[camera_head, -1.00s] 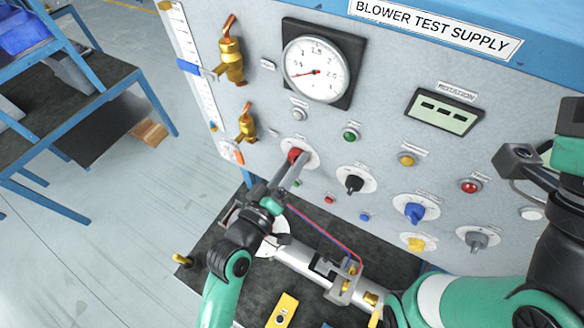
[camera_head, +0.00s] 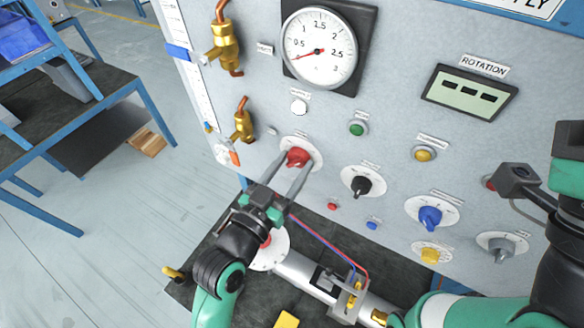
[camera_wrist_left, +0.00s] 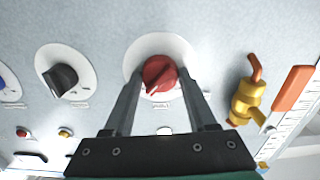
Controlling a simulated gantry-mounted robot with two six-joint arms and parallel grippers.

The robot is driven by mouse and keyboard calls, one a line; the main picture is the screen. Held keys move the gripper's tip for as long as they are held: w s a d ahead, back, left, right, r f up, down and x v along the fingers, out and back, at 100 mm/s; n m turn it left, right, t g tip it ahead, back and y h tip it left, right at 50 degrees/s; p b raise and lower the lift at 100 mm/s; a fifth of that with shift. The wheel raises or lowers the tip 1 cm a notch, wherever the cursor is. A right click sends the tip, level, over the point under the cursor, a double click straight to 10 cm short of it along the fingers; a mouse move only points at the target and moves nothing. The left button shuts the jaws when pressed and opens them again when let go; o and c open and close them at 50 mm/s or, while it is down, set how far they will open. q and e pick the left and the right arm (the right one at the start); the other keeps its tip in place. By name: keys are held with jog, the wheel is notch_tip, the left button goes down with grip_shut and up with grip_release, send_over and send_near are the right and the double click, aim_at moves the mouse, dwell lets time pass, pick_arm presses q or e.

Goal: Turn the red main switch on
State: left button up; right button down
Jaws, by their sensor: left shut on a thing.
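The red main switch (camera_head: 298,157) is a round red knob on a white disc, low on the left part of the grey panel. It also shows in the left wrist view (camera_wrist_left: 159,73), its pointer ridge tilted. My left gripper (camera_head: 293,166) reaches up to it from below, one finger on each side, shut on the knob. In the left wrist view the two fingers (camera_wrist_left: 160,80) flank the knob. Where they touch it is hard to see.
A black knob (camera_head: 362,186), blue knob (camera_head: 430,216), yellow knob (camera_head: 430,254) and grey knob (camera_head: 501,248) sit to the right. Brass valves (camera_head: 223,50) stand left, near a gauge (camera_head: 319,50). The rotation display (camera_head: 468,95) shows dashes. A pipe assembly (camera_head: 318,284) lies below.

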pick_arm(q)
jog(key=shift+m, duration=0.4)
jog(key=o, duration=1.4)
jog(key=shift+c, duration=0.2)
jog(key=v, duration=1.1)
jog(key=shift+s+a, duration=0.15)
jog(key=shift+s, duration=0.15)
jog(key=shift+r, duration=0.1)
